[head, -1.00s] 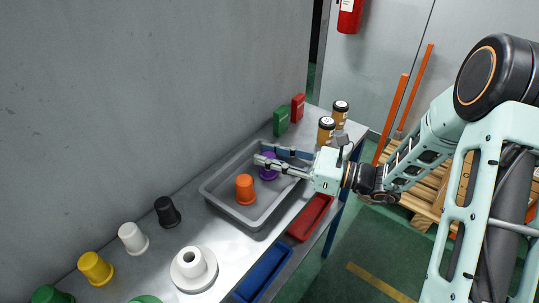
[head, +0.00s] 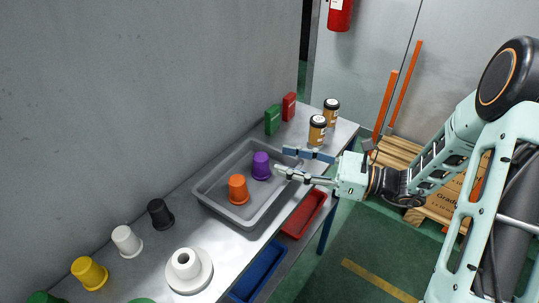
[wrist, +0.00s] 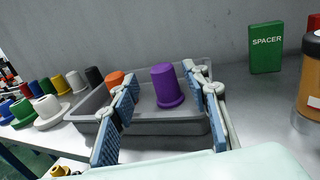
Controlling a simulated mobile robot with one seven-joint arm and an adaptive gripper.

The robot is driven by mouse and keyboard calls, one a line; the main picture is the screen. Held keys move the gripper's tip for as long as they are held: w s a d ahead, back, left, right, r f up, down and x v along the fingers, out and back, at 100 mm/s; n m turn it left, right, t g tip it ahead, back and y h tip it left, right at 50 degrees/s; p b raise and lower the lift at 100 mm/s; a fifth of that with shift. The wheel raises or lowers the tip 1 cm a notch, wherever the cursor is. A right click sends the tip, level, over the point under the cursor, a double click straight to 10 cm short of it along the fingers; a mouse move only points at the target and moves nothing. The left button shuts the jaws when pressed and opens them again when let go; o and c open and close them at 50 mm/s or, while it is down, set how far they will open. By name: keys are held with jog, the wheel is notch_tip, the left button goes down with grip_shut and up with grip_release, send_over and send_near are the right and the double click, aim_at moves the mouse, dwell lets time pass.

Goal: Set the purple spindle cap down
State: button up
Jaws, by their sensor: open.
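The purple spindle cap (head: 261,166) stands upright in the grey tray (head: 214,206), at its back right part. It also shows in the wrist view (wrist: 166,85), beyond and between my fingers. An orange cap (head: 238,189) stands upright beside it in the same tray, partly hidden by a finger in the wrist view (wrist: 115,79). My gripper (head: 281,160) is open and empty at the tray's right side, apart from the purple cap.
Black (head: 160,212), white (head: 126,240) and yellow (head: 89,273) caps line the wall on the left. Green (head: 272,119) and red (head: 289,106) boxes and two brown jars (head: 317,130) stand behind the tray. Red (head: 304,214) and blue (head: 259,271) bins sit along the bench's front side.

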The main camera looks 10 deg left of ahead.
jog(key=d, duration=0.5)
jog(key=shift+s, duration=0.2)
jog(key=shift+f, duration=0.1)
